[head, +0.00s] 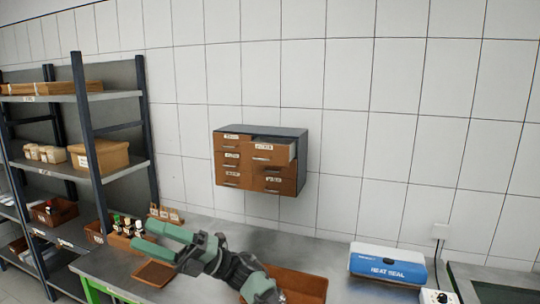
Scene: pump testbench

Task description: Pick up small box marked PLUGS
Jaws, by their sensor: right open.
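No label that I can read as PLUGS shows in the head view. A few small tan boxes with pale labels (166,213) stand at the back left of the bench, and other small boxes (45,153) sit on the shelf; their print is too small to read. My right gripper (142,233) is green, reaches in from the lower right and points left. Its fingers are apart with nothing seen between them. It hangs above the bench's left part, in front of the small tan boxes. My left gripper is not in view.
A wall cabinet (229,160) has brown drawers; its upper right drawer (270,152) is pulled out. A brown tray (153,273) and a brown bin (305,284) are on the bench. A blue-white heat sealer (388,264) stands right. The rack's dark post (88,135) rises left.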

